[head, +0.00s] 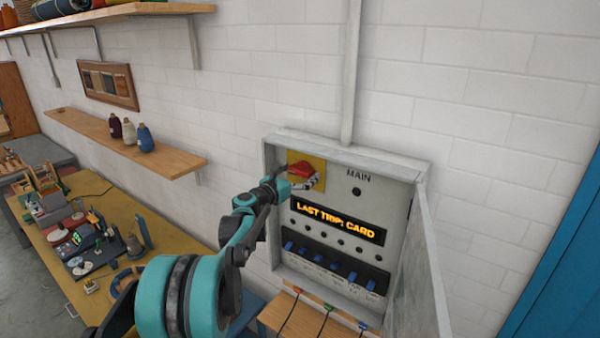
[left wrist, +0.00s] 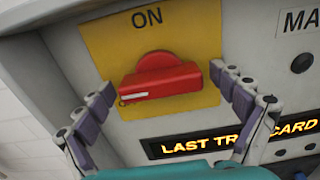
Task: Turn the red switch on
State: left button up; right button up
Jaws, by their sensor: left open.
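The red switch (head: 301,170) is a rotary handle on a yellow plate (head: 320,164) in the upper left of an open grey wall panel (head: 345,143). In the left wrist view the red switch (left wrist: 162,83) lies nearly level, tilted slightly up to the right, with a white mark at its left end. The word ON stands above it on the yellow plate (left wrist: 195,35). My left gripper (head: 300,184) is open at the switch. In the left wrist view its fingers (left wrist: 160,85) stand on either side of the handle; I cannot tell whether they touch it. My right gripper is not in view.
The panel's door (head: 421,265) stands open on the right. Below the switch are a lit display (head: 338,221) reading LAST TRIP: CARD and a row of blue switches (head: 330,265). A yellow workbench (head: 170,240) with tools and a wooden shelf (head: 125,140) with yarn cones are at left.

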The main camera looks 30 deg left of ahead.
pick_arm(q)
jog(key=shift+c, duration=0.3)
jog(key=c, duration=1.1)
jog(key=shift+m, duration=0.3)
jog(key=m+b, duration=0.2)
jog(key=m, duration=0.1)
jog(key=shift+f, duration=0.1)
jog(key=m+b, duration=0.1)
jog(key=m, duration=0.4)
jog(key=m+b, duration=0.1)
jog(key=m, duration=0.3)
jog(key=shift+m+b, duration=0.7)
jog(key=shift+m, duration=2)
